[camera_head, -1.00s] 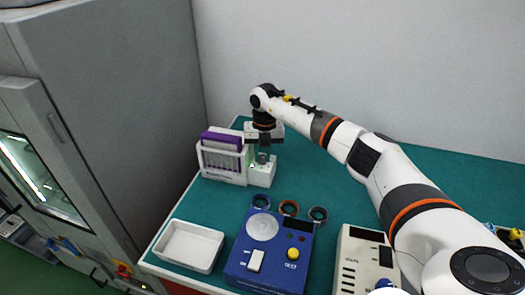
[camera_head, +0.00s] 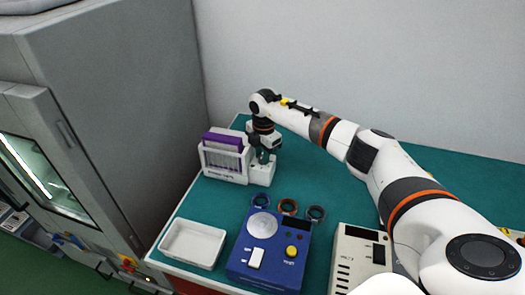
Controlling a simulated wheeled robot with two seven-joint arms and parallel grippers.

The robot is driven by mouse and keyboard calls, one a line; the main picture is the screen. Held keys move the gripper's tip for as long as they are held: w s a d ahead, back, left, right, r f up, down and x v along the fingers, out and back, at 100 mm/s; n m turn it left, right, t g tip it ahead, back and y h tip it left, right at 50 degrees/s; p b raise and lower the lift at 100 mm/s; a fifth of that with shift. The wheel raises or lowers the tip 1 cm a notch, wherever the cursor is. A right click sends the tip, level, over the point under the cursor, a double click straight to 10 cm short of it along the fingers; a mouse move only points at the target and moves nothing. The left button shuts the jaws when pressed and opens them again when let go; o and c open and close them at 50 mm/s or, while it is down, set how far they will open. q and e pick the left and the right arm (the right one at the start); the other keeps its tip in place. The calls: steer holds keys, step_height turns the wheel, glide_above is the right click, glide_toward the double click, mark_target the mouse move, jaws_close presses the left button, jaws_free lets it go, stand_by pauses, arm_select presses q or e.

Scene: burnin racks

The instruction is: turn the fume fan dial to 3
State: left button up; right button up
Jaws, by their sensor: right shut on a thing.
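A small white box (camera_head: 261,175) stands on the green table beside a white rack. My right gripper (camera_head: 264,157) points down at the top of this box and is shut on the small dial there. The gripper's fingers hide most of the dial, so its marks and setting cannot be read. My left gripper is not in view.
The white rack (camera_head: 224,174) with purple boards touches or nearly touches the box on its left. A tall grey cabinet (camera_head: 100,110) stands at left.

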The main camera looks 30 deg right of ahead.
steer(key=m, duration=0.1)
steer(key=m+p, duration=0.1)
steer(key=m, duration=0.1)
steer(key=shift+r+m, duration=0.2)
steer(key=shift+m, duration=0.1)
steer(key=shift+m+p, duration=1.05)
steer(key=shift+m, duration=0.85)
steer(key=shift+w+f, duration=0.1)
steer(key=o, duration=1)
steer(key=r+b, duration=0.1)
steer(key=r, duration=0.3)
steer(key=r+b, duration=0.1)
steer(key=r, duration=0.3)
steer(key=r+b, duration=0.1)
steer(key=r, duration=0.3)
steer(key=shift+s+a, duration=0.15)
steer(key=shift+s, duration=0.15)
